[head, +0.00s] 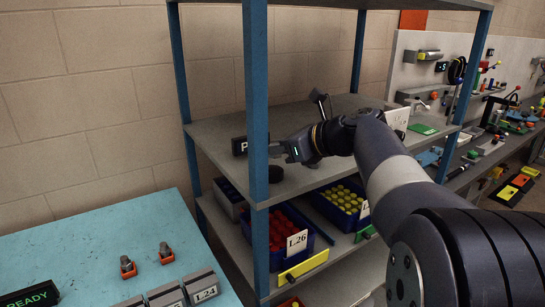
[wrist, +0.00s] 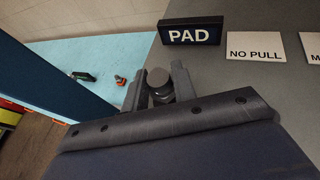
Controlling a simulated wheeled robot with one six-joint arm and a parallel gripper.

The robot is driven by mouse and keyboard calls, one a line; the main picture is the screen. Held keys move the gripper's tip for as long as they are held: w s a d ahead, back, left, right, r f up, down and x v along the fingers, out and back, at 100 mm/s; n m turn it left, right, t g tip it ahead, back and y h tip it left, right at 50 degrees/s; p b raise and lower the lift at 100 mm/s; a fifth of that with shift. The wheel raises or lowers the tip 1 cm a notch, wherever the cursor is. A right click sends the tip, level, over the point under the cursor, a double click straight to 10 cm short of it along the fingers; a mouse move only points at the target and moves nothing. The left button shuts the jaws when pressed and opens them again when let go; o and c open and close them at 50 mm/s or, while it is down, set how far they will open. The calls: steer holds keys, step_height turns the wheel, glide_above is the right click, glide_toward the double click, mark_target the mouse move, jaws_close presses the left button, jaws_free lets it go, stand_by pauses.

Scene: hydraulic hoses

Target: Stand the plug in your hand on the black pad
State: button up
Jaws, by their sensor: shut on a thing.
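The plug (wrist: 158,79) has a grey round top and sits between the two fingers of my gripper (wrist: 159,88) in the wrist view. My gripper (head: 277,151) is shut on it, reaching over the shelf from the right in the head view. The black pad (head: 275,174) is a dark round disc on the grey shelf board, just below my fingertips and next to the blue post. In the wrist view I cannot make out the pad, and the plug's lower end is hidden. In the head view the plug is too small to tell apart from the fingers.
A black PAD sign (wrist: 190,33) stands behind the plug, and a NO PULL card (wrist: 256,47) is to its right. A blue shelf post (head: 257,120) is close to my fingertips. Bins of red (head: 288,235) and yellow caps (head: 343,200) are below. A blue table (head: 80,240) is at left.

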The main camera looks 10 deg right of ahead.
mark_target(273, 170)
steer(key=shift+w+a, duration=0.25)
steer(key=shift+a, duration=0.05)
steer(key=shift+w+a+f, duration=0.1)
steer(key=shift+w+f, duration=0.1)
steer(key=shift+f, duration=1.55)
steer(key=shift+f, duration=0.1)
steer(key=shift+f, duration=0.15)
steer(key=o, duration=1)
steer(key=shift+r, duration=0.4)
steer(key=v, duration=1.2)
steer(key=shift+f+b, duration=0.2)
steer(key=shift+b, duration=0.2)
